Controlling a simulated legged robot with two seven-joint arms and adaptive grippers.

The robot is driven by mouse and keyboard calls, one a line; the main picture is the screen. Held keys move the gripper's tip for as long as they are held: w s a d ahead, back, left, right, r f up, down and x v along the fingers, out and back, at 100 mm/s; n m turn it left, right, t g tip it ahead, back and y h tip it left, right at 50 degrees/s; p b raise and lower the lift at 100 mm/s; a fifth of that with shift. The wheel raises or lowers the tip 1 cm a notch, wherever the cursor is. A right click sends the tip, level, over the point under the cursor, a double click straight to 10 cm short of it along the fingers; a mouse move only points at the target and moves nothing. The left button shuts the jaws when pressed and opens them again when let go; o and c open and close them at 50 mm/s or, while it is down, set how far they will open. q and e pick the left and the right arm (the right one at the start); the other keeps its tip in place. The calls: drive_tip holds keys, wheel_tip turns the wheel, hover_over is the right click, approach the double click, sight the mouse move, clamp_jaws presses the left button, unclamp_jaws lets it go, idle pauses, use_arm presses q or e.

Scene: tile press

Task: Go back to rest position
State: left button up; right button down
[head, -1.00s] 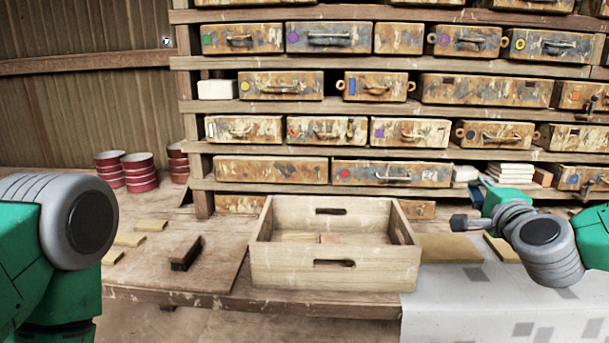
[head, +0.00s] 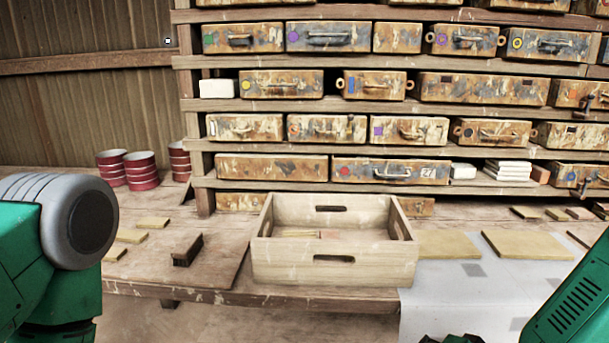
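My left arm shows at the left edge as a green link with a grey joint; my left gripper is out of view. My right arm enters at the lower right as a green link, with a small dark part at the bottom edge. My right gripper's fingers cannot be made out. A wooden crate (head: 333,271) with hand slots stands on the workbench (head: 130,278), apart from both arms. A brush-like item and a small reddish piece lie inside it, partly hidden by its front wall.
A dark block (head: 187,250) and several yellowish tiles (head: 131,236) lie left of the crate. Red tins (head: 141,171) stand behind. Larger flat tan boards (head: 526,244) lie at right near a pale sheet (head: 470,300). A shelf of worn drawers (head: 390,172) fills the back.

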drive_tip(key=s+d+f+n+g+h, duration=0.1)
drive_tip(key=s+f+n+g, duration=0.3)
drive_tip(key=s, duration=1)
drive_tip(key=s+d+f+n+g+h, duration=0.1)
drive_tip(key=s+d+f+n+g, duration=0.3)
drive_tip(key=s+f, duration=0.7)
drive_tip(key=s+n+g, duration=0.1)
drive_tip(key=s, duration=0.2)
drive_tip(key=shift+s+h, duration=0.25)
drive_tip(key=shift+h, duration=0.05)
drive_tip(key=shift+w, duration=0.15)
